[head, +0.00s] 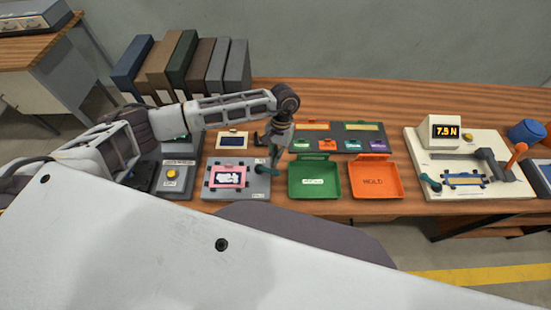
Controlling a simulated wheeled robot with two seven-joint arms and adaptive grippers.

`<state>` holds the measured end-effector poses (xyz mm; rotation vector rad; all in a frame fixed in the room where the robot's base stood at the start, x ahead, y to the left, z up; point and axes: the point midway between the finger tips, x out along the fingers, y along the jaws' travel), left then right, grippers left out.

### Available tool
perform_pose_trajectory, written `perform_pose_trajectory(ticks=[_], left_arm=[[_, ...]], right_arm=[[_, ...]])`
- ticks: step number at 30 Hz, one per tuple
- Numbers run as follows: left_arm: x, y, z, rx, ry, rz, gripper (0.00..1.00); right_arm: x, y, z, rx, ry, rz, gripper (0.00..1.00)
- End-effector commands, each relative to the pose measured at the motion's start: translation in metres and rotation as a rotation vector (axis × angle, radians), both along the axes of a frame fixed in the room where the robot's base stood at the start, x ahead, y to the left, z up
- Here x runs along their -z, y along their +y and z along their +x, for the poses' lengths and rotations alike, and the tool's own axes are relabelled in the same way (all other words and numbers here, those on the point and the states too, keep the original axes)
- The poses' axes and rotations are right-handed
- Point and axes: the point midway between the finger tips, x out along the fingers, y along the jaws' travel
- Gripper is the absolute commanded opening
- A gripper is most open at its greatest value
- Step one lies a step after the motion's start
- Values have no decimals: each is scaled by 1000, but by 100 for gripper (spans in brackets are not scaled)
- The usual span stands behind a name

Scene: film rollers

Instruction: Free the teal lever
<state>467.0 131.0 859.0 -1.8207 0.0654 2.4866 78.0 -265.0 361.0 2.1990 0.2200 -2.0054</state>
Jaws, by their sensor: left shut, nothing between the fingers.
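A teal lever (266,170) stands at the right side of a grey fixture (235,188) on the wooden bench. The fixture holds a pink-framed card with a white figure (229,177). My left gripper (274,157) reaches down from above with its fingers shut, right at the lever's upper part and partly covering it. I cannot tell whether they touch. A second teal lever (431,182) sits at the left of a blue-framed strip on the white tester (480,145) at the right. My right gripper is not in view.
A green tray (315,190) and an orange tray (375,190) lie just right of the fixture. Binders (183,65) stand at the back left. A grey box with a yellow button (172,173) is left of the fixture.

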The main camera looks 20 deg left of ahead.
Motion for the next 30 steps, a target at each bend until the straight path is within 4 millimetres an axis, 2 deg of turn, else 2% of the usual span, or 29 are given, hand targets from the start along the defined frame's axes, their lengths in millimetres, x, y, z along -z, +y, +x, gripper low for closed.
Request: perform_pose_trajectory(ticks=[18,24,30], left_arm=[[-81,-2,27,0,-2,-1,0],[-98,-2,32,0,0,0,0],[-103,-2,33,-1,1,-1,0]], right_arm=[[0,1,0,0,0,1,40],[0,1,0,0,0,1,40],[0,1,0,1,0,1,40]])
